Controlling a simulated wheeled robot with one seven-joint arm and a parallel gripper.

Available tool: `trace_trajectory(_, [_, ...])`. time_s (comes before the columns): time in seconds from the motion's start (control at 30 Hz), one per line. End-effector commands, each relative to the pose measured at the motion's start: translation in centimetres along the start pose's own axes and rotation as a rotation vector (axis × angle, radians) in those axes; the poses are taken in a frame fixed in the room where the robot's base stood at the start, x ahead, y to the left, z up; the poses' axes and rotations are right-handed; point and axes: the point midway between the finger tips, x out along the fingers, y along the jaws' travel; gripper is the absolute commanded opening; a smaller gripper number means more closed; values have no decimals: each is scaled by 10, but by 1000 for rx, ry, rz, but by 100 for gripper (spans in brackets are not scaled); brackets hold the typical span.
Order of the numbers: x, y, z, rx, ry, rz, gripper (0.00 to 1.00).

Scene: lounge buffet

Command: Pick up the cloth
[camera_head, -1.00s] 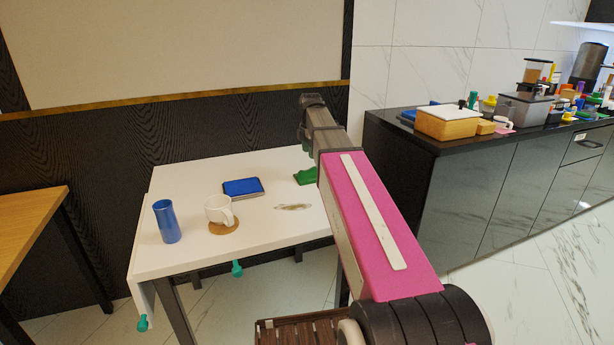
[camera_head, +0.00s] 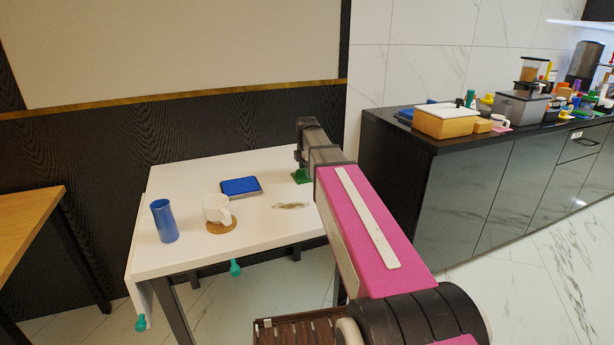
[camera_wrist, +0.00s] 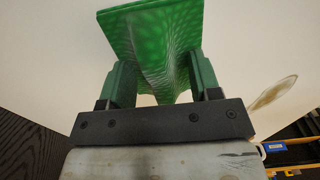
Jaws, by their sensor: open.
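The green cloth (camera_wrist: 152,28) fills the top middle of the wrist view, folded and bunched toward its lower part. My gripper (camera_wrist: 161,72) has its two dark green fingers on either side of the cloth's narrow bunched part. The jaws are open, and I cannot tell whether the fingers touch it. In the head view a small part of the green cloth (camera_head: 300,177) shows on the white table (camera_head: 180,190), below the end of my arm. My arm hides the rest.
A brownish stain (camera_head: 291,206) lies on the table in front of the cloth. A blue-topped box (camera_head: 241,186), a white mug (camera_head: 216,208) on a brown coaster (camera_head: 221,226) and a blue cup (camera_head: 164,221) stand to the left. A black counter (camera_head: 440,145) is at right.

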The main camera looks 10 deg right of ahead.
Motion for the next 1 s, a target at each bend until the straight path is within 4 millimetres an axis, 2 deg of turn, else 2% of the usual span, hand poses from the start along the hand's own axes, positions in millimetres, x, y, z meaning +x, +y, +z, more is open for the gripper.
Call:
trace_trajectory(0.07, [0, 0, 0, 0, 0, 0, 54])
trace_trajectory(0.2, [0, 0, 0, 0, 0, 0, 9])
trace_trajectory(0.23, [0, 0, 0, 0, 0, 0, 4])
trace_trajectory(0.67, [-5, 0, 0, 0, 0, 0, 4])
trace_trajectory(0.87, [-23, 0, 0, 0, 0, 2, 4])
trace_trajectory(1.0, [-46, -1, -5, -2, 0, 2, 4])
